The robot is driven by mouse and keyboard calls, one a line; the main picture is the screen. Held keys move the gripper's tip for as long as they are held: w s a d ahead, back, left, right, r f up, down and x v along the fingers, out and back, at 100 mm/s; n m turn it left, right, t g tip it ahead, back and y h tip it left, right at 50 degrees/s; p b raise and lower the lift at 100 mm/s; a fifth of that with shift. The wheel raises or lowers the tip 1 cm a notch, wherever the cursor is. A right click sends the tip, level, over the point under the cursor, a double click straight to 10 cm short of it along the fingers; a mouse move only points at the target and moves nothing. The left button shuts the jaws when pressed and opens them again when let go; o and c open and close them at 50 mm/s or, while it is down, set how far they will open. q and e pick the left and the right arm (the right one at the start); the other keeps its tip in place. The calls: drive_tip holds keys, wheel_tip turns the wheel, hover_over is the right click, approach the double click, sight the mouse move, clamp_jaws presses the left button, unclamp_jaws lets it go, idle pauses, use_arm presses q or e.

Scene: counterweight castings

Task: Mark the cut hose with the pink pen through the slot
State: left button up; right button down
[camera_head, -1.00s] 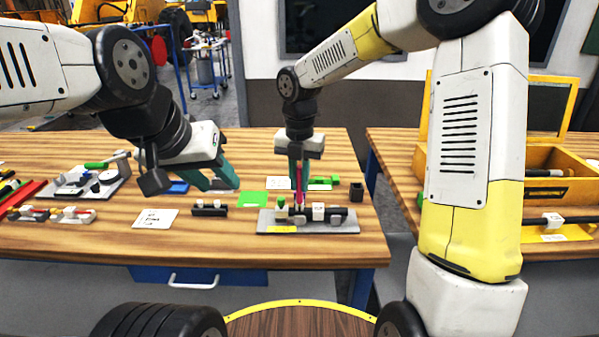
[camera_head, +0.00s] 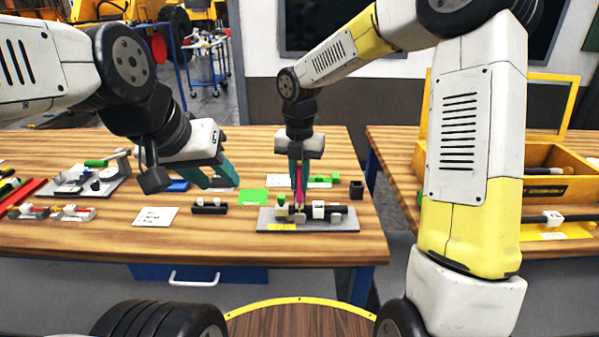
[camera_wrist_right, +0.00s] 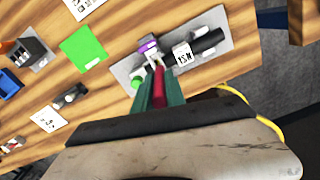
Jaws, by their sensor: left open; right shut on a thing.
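The pink pen (camera_head: 299,188) is upright in my right gripper (camera_head: 299,172), which is shut on it; the pen also shows in the right wrist view (camera_wrist_right: 158,84). Its lower end is at the fixture on the grey plate (camera_head: 345,226); I cannot tell whether it is in the slot or touching the hose. The black hose (camera_head: 338,209) lies along the fixture with a white labelled block (camera_head: 318,209) around or on it. The hose shows in the right wrist view (camera_wrist_right: 208,41). A green part (camera_head: 281,200) is at its left. My left gripper (camera_head: 218,177) is open and empty above the table.
A green sheet (camera_head: 252,197), a white printed card (camera_head: 155,217) and a small black holder with white blocks (camera_head: 209,206) lie left of the plate. A black cup (camera_head: 356,189) stands behind right. A yellow bin (camera_head: 570,190) is on the right bench.

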sight(300, 166)
idle(0.5)
drive_tip(key=shift+r, duration=3.45)
